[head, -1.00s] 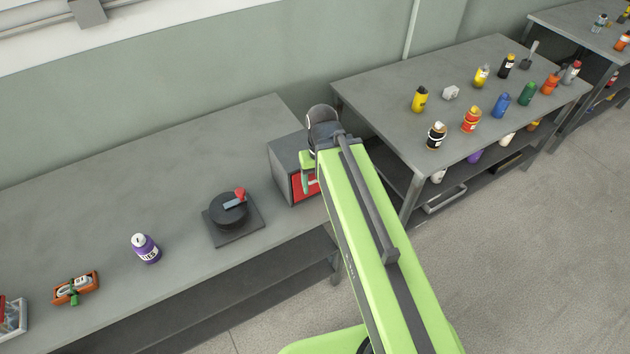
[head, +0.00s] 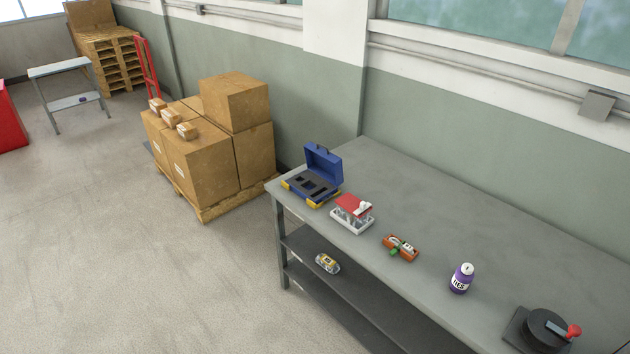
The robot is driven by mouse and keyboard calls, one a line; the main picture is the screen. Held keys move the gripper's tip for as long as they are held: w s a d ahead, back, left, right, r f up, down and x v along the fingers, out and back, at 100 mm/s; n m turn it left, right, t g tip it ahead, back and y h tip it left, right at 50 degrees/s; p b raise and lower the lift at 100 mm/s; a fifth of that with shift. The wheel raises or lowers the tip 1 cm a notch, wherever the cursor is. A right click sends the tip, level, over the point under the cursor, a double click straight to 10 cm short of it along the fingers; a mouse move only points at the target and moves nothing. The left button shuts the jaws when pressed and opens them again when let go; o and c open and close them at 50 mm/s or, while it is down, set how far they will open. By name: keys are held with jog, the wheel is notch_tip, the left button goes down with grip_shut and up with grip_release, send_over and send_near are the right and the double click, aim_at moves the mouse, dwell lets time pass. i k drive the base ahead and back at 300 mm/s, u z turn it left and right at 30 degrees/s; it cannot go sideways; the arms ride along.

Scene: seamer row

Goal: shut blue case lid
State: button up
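The blue case (head: 313,188) stands at the far left end of the grey workbench in the head view. Its blue lid (head: 323,163) is raised, hinged at the back, with a handle on its top edge. The open base shows a dark insert with slots and yellow corners at the front. My gripper is not in view now, so whether it is open or shut is hidden.
A white and red rack (head: 353,213) stands close to the right of the case. An orange tray (head: 400,248), a purple bottle (head: 462,278) and a dark round device (head: 547,328) follow along the workbench (head: 420,205). Boxes on a pallet (head: 205,165) stand left; floor in front is clear.

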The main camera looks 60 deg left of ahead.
aim_at(322, 163)
jog(key=u, duration=0.2)
jog(key=k, duration=0.15)
jog(key=u, duration=3.35)
jog(key=k, duration=1)
jog(key=z, duration=1.25)
jog(key=i, duration=1.05)
jog(key=u, duration=0.15)
